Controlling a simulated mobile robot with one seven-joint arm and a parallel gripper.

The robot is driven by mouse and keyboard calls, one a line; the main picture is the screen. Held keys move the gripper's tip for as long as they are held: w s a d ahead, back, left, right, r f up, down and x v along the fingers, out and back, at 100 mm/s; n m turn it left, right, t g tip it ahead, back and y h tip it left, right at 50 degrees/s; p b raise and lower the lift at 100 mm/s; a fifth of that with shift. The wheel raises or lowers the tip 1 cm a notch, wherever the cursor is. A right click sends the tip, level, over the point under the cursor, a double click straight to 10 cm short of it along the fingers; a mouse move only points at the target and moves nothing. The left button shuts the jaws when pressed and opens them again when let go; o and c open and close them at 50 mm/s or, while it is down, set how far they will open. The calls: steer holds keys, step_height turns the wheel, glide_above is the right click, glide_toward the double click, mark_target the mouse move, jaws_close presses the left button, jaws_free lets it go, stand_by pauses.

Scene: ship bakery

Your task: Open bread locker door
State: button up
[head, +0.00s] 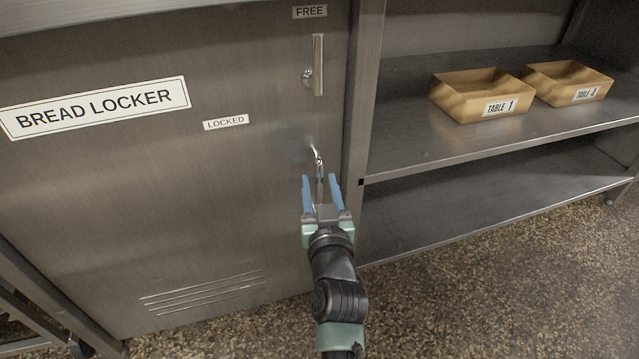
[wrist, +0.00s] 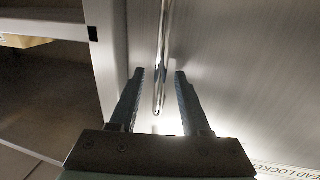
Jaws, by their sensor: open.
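The bread locker door (head: 220,190) is a grey metal panel and looks closed, flush with its frame. An upright metal bar handle (head: 318,65) stands on its upper right, just under the FREE label. Below it is a slim, shiny metal handle (head: 317,153). My gripper (head: 321,180) is open at this lower handle, its blue fingers pointing up toward it. In the wrist view a slim vertical bar (wrist: 163,55) shows between the two open fingers of my gripper (wrist: 156,75). A gap shows on each side, and I cannot tell how deep the bar sits between them.
A LOCKED label (head: 226,122) is left of the handles, and a BREAD LOCKER sign (head: 95,107) further left. An open shelf unit to the right holds two wooden trays, TABLE 1 (head: 455,98) and another (head: 560,75). The speckled floor (head: 480,290) in front is clear.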

steer(key=shift+w, duration=0.4)
jaws_close()
stand_by(1.3)
